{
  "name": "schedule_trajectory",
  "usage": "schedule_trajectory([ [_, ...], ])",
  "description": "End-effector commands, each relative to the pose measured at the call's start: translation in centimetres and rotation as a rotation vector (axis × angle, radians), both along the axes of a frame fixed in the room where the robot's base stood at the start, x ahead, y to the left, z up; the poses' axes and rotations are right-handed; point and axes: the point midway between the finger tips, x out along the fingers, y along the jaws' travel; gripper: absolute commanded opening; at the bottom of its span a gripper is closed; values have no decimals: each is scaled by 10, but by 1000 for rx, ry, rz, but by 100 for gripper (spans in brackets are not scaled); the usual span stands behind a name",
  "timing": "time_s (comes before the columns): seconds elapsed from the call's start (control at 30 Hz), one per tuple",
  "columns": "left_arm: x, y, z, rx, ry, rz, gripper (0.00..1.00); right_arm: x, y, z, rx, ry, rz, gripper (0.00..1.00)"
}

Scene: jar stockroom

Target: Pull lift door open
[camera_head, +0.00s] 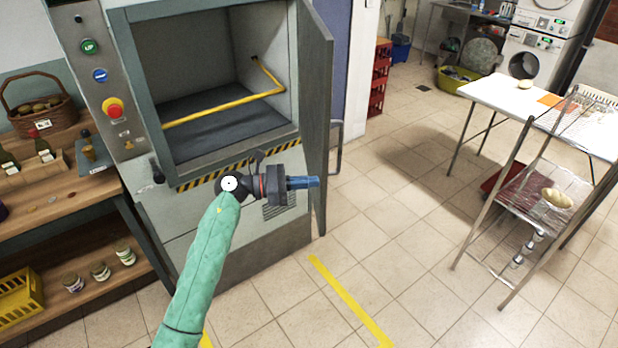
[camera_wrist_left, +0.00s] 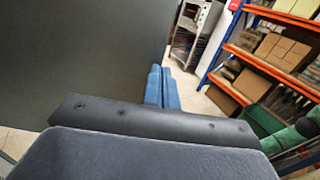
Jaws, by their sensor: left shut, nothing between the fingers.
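The lift (camera_head: 205,215) is a grey cabinet with an open front and a yellow bar across its bay. Its dark grey door (camera_head: 316,110) stands swung well out on the right side of the opening. A grey handle (camera_head: 337,150) shows beyond the door's edge. My left gripper (camera_head: 316,182) has blue fingers, shut and empty, pointing right. They overlap the door's lower free edge in the head view; I cannot tell if they touch it. In the left wrist view the shut fingers (camera_wrist_left: 163,88) lie beside a large dark panel (camera_wrist_left: 75,55), apparently the door. My right gripper is out of view.
A control panel with a red button (camera_head: 113,108) is left of the lift bay. A wooden shelf (camera_head: 60,205) with jars stands at the left. A white table (camera_head: 500,98) and a wire rack (camera_head: 530,200) stand right. The floor between is clear, with a yellow line (camera_head: 350,302).

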Motion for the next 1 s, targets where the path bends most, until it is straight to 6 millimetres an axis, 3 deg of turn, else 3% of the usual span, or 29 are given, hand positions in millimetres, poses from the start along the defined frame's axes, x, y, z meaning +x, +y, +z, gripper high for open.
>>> schedule_trajectory([
  [0.57, 1, -9, -1, 0, 1, 7, 0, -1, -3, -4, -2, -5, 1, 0],
  [0.67, 3, -26, -2, 2, 1, 33, 0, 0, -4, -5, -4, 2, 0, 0],
  [1.0, 19, -122, 1, 1, 3, 199, 0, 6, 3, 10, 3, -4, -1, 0],
])
